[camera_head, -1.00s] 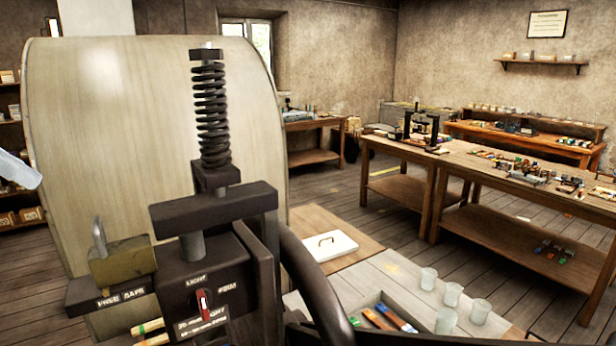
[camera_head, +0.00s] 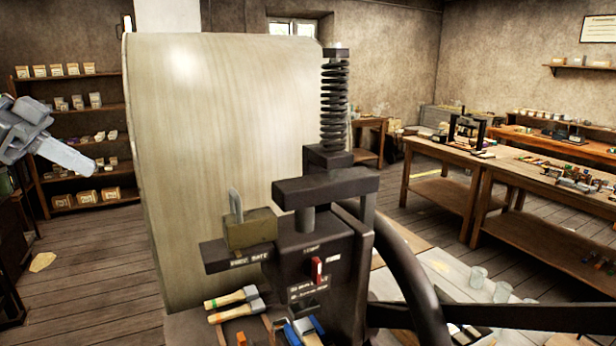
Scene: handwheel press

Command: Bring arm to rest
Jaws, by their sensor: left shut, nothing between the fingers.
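My left gripper (camera_head: 86,166) is at the left edge of the head view, raised in the air with its fingers pointing right and down. It is shut and empty, apart from the press and touching nothing that I can see. The handwheel press (camera_head: 318,225) stands in the middle, with a dark coil spring (camera_head: 334,103) upright on top. Its black handwheel (camera_head: 408,280) curves down on the right side, partly cut off by the lower edge. A brass padlock (camera_head: 249,229) sits on the press's left ledge. My right gripper is not in view.
A large pale curved panel (camera_head: 220,150) stands behind the press. Shelves with small boxes (camera_head: 80,130) line the left wall. Wooden-handled tools (camera_head: 232,300) lie below the press. Glass beakers (camera_head: 478,277) stand on the bench at right. Open floor (camera_head: 95,275) lies at left.

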